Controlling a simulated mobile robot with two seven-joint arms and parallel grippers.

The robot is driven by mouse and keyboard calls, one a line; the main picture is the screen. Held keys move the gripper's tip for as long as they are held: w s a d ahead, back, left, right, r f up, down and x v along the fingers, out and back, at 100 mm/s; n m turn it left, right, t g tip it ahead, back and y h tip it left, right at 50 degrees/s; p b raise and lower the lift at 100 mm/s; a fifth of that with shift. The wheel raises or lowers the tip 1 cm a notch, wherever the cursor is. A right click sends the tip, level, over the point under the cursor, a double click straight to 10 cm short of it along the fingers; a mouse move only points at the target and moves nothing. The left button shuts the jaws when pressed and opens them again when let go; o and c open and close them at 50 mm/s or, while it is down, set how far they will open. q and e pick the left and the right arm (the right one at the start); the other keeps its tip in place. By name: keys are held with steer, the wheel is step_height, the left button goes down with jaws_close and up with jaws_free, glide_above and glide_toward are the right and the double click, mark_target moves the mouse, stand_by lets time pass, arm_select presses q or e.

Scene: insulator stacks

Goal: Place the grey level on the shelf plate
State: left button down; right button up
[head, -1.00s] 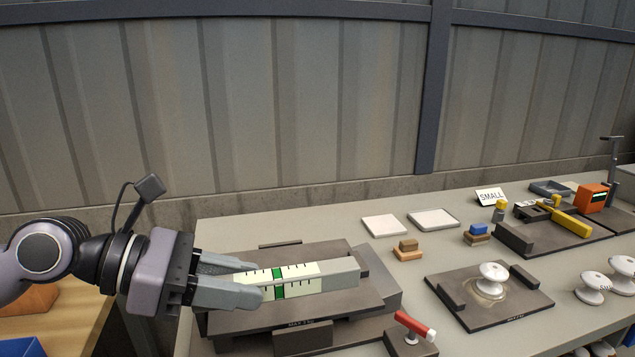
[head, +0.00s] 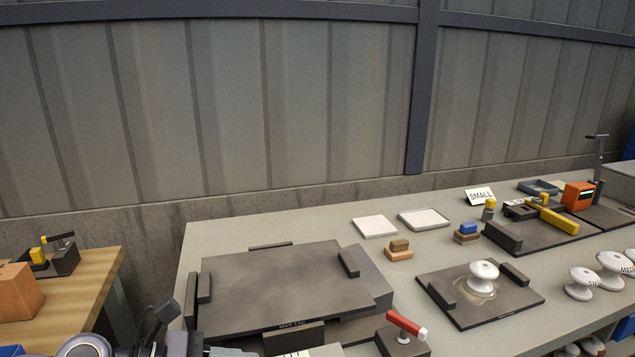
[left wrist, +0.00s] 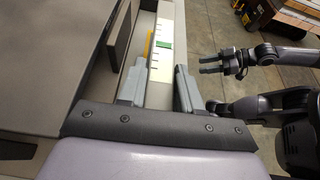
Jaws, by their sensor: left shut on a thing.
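The grey level (left wrist: 164,62), with a pale scale and a green band, is between the fingers of my left gripper (left wrist: 160,90) in the left wrist view. My left gripper is shut on it. In the head view only a sliver of the level (head: 292,353) shows at the bottom edge, in front of the large dark plate (head: 280,285) on the bench. That plate is bare on top and has raised blocks at its edges. I cannot tell which surface is the shelf plate. My right gripper (left wrist: 202,64) appears empty, with its fingers apart, in the left wrist view.
A red-handled clamp (head: 405,325) stands at the plate's front right corner. A smaller dark plate (head: 455,313) bears a white insulator (head: 484,275). Two pale trays (head: 375,227) lie behind. A wooden table (head: 88,280) is at the left, across a gap.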

arm_select(q)
step_height(320, 180, down, 4)
steer(key=shift+f+b, duration=0.15)
steer(key=shift+b, duration=0.15)
steer(key=shift+s+a+r, duration=0.1)
steer(key=shift+a+r, duration=0.15)
steer(key=shift+a, duration=0.2)
steer(key=shift+a+r, duration=0.1)
